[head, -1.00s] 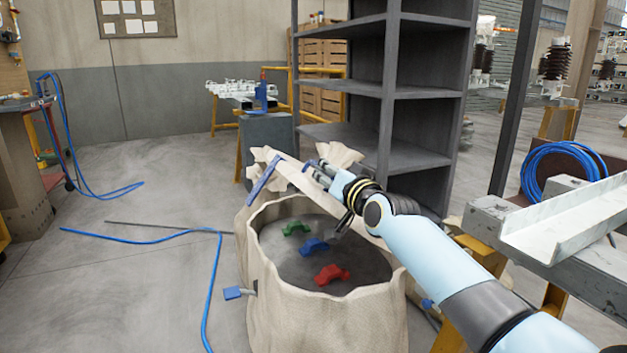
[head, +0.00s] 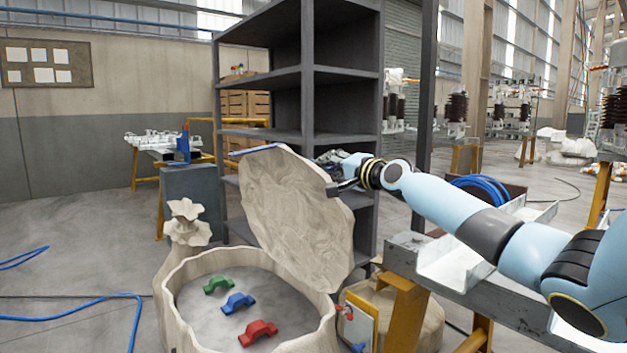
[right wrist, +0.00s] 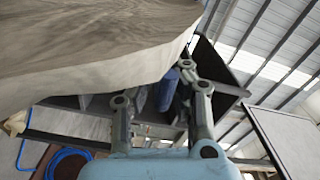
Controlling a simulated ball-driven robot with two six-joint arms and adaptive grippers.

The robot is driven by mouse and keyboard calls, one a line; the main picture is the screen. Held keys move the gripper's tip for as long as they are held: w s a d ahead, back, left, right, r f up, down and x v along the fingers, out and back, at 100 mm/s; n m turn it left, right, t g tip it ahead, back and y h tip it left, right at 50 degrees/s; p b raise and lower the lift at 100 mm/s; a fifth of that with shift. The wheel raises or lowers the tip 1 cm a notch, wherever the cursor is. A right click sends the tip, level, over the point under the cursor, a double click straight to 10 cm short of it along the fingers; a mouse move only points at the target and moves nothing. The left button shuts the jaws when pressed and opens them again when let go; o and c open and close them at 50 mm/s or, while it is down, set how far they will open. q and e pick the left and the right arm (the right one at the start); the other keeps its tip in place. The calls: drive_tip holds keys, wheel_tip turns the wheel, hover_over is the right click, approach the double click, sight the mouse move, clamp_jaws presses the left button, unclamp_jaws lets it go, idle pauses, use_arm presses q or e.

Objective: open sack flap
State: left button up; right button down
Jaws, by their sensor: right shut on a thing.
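The beige sack (head: 325,325) stands open at the bottom of the head view. Its round flap (head: 295,215) is raised, tilted steeply up on the sack's right and far side. My left gripper is out of view.
A green part (head: 218,284), a blue part (head: 238,302) and a red part (head: 258,332) lie inside the sack. A dark shelf rack (head: 345,75) stands close behind the flap. A grey workbench (head: 470,275) is on the right. Blue hose (head: 75,310) lies on the floor at left.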

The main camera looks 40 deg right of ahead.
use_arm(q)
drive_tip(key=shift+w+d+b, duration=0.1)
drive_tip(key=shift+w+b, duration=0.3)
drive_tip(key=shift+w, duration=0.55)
use_arm(e)
drive_tip(key=shift+d+m, duration=0.3)
drive_tip(key=shift+d, duration=0.65)
drive_tip(key=c, duration=1.4)
unclamp_jaws()
drive_tip(key=shift+w, duration=0.1)
drive_tip(key=shift+r, duration=0.1)
